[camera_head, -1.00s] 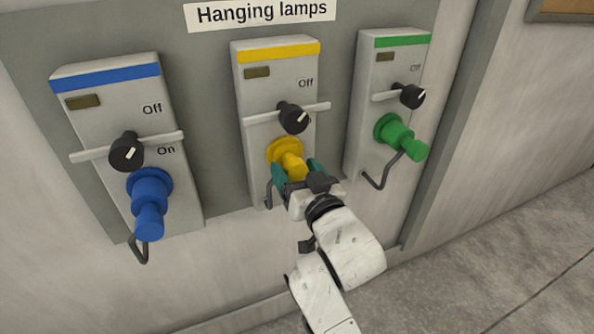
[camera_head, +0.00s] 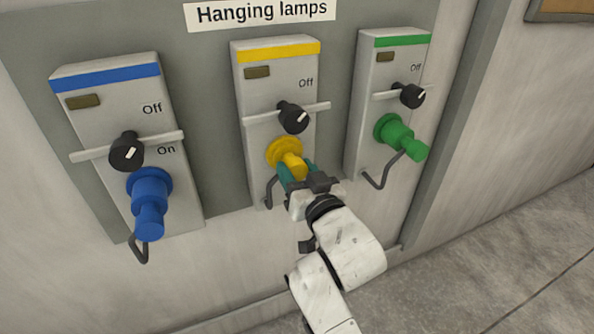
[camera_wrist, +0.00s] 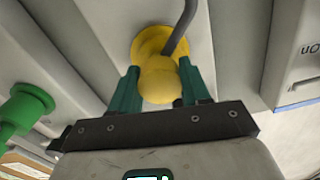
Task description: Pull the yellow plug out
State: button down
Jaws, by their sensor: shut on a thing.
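The yellow plug (camera_head: 291,160) sits at its round yellow socket on the middle box in the head view. My gripper (camera_head: 297,175) is below and in front of it, with its teal fingers at the plug's lower end. In the wrist view the yellow plug (camera_wrist: 158,82) lies between the two teal fingers of my gripper (camera_wrist: 160,90), which are shut on it. The plug's front end is partly hidden by the fingers in the head view. I cannot tell whether the plug has shifted in its socket.
A blue plug (camera_head: 149,205) on the left box (camera_head: 90,120) and a green plug (camera_head: 402,138) on the right box (camera_head: 365,80) flank the middle box. Black knobs, crossbars and dark hooks stick out. The floor at right is clear.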

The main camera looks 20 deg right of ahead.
jog(key=shift+s+f, duration=0.1)
jog(key=shift+s, duration=2.3)
jog(key=c, duration=0.5)
grip_release()
jog(key=shift+s, duration=0.1)
jog(key=shift+s, duration=0.1)
jog(key=shift+s+b, duration=0.3)
jog(key=shift+s, duration=5)
